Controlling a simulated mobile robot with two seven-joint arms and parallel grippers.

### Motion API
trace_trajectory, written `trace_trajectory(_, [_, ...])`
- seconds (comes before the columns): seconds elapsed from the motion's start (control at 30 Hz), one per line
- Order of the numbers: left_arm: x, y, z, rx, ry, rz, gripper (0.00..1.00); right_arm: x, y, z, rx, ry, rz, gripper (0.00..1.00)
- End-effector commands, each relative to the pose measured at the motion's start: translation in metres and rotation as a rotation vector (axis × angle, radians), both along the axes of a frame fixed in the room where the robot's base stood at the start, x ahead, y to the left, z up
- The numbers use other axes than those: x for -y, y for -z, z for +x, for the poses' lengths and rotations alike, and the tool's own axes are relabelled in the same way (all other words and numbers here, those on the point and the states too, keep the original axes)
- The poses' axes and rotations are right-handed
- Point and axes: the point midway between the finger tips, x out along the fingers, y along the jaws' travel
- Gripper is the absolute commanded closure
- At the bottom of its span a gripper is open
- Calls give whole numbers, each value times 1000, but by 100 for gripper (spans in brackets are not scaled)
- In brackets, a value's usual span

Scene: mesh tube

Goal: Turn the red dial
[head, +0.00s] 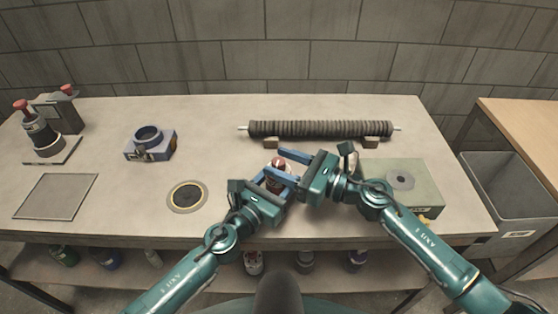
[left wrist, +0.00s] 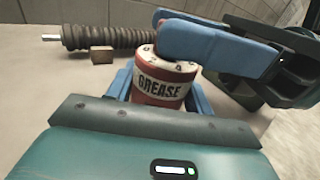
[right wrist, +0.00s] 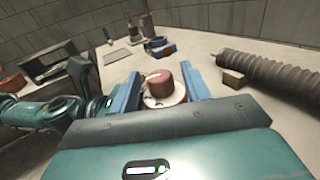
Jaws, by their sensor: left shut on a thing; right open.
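A red and white can labelled GREASE (left wrist: 160,88) stands on the bench, with a pale collar carrying marks at its top. Above the collar is the red dial (right wrist: 160,84), with a light line on its top; it also shows small in the head view (head: 279,162). My left gripper (head: 274,180) is shut on the can's body, one blue finger on each side. My right gripper (right wrist: 158,82) is open, its blue fingers at either side of the dial. In the left wrist view a right finger hides part of the dial; I cannot tell whether it touches.
A ribbed tube (head: 320,129) lies on blocks behind the grippers. A greenish box (head: 405,190) with a grey disc is at right.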

Motion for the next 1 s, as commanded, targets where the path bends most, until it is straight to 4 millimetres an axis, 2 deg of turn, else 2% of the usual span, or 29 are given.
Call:
trace_trajectory(0.13, [0,0,0,-1,-1,1,75,-9,0,4,0,-1,-1,53])
trace_trajectory(0.43, [0,0,0,-1,-1,1,75,-10,0,5,0,-1,-1,54])
trace_trajectory(0.9, [-1,0,0,0,-1,1,75,-10,0,5,0,-1,-1,92])
trace_trajectory(1.0, [-1,0,0,0,-1,1,75,-10,0,5,0,-1,-1,97])
